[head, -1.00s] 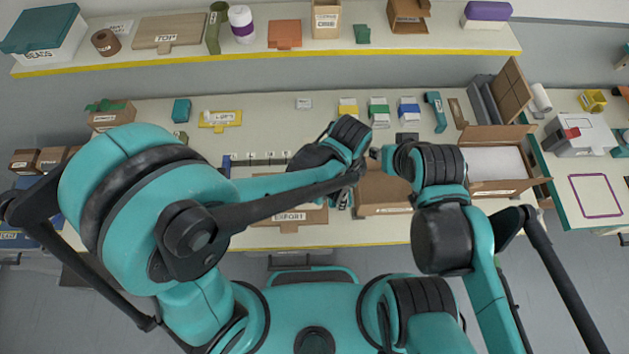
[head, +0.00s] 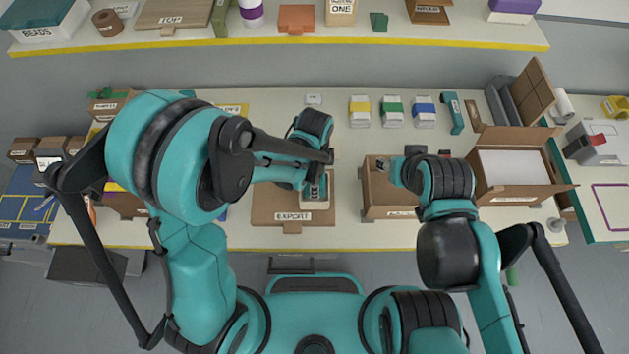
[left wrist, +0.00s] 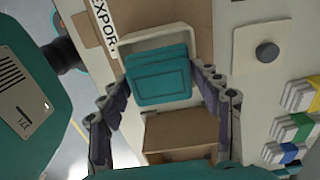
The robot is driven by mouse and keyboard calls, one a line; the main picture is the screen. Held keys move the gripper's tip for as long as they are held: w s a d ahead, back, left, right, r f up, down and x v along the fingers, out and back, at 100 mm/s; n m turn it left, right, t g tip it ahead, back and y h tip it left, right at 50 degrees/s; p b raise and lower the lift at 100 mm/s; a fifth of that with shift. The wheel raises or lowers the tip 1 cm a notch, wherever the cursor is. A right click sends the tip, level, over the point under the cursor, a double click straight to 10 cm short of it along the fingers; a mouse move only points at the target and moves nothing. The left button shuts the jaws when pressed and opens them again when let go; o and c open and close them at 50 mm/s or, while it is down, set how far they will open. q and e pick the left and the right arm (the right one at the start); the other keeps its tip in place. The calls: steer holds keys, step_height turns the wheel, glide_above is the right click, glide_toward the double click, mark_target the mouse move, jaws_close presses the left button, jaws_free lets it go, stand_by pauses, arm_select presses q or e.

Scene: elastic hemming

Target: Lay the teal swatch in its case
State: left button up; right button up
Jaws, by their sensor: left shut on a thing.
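In the left wrist view the teal swatch (left wrist: 160,78) is a flat rectangular piece with a darker outline, held between the fingers of my left gripper (left wrist: 162,88). It is over a pale, rimmed piece on the brown EXPORT board (head: 265,205); I cannot tell whether it touches. In the head view my left gripper (head: 316,186) is above the board's right part, its fingers mostly hidden by my arm. My right gripper (head: 385,164) is above a brown box; its fingers are too small to read. I cannot tell for sure which container is the case.
The brown box (head: 383,205) stands right of the board. Small packs with yellow (head: 359,110), green (head: 393,111) and blue (head: 423,110) bands stand behind. A large open carton (head: 515,190) is at the right. The shelf (head: 330,38) runs along the back.

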arm_select(q)
steer(key=shift+r, duration=0.1)
steer(key=shift+f+b, duration=0.65)
steer(key=o, duration=1.1)
steer(key=shift+r, duration=0.1)
steer(key=shift+r+p, duration=0.25)
steer(key=shift+p, duration=0.15)
step_height(320, 180, up, 13)
steer(key=p, duration=0.3)
steer(key=shift+f, duration=0.15)
